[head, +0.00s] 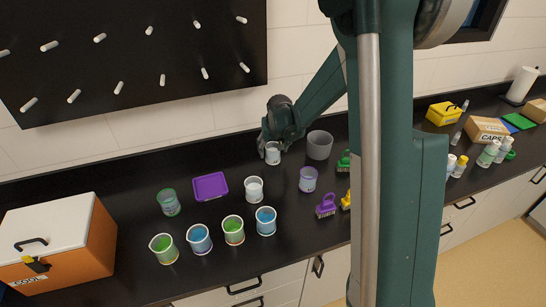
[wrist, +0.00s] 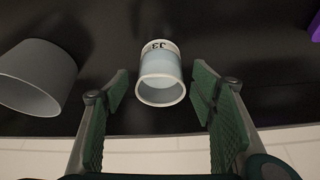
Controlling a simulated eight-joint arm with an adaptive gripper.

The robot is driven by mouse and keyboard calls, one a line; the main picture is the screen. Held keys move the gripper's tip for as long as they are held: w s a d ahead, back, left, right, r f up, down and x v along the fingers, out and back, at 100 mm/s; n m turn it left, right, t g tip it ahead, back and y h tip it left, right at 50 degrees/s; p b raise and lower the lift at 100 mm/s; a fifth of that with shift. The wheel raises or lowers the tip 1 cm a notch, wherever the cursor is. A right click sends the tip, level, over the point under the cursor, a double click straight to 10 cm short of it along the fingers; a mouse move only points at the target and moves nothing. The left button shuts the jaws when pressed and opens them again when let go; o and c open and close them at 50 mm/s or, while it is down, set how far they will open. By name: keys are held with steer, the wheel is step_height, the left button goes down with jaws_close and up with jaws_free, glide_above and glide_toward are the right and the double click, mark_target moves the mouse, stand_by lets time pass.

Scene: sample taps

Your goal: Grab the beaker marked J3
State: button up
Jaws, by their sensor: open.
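The beaker marked J3 (wrist: 161,74) is a small clear beaker with a white rim and a pale band bearing its label, upside down in the wrist view. In the head view the beaker (head: 273,154) stands at the back of the black counter, under my gripper. My gripper (wrist: 159,88) is open, with one green-padded finger on each side of the beaker. Gaps show between both pads and the beaker in the wrist view. In the head view my gripper (head: 268,144) is partly hidden by its own wrist.
A grey cup (head: 319,145) stands just right of the J3 beaker and also shows in the wrist view (wrist: 38,80). A beaker with white contents (head: 254,189), a purple beaker (head: 308,179) and a purple tray (head: 210,186) lie nearer the front. An orange cooler (head: 62,245) stands at left.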

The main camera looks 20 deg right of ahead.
steer(key=shift+x, duration=2.2)
steer(key=c, duration=1.1)
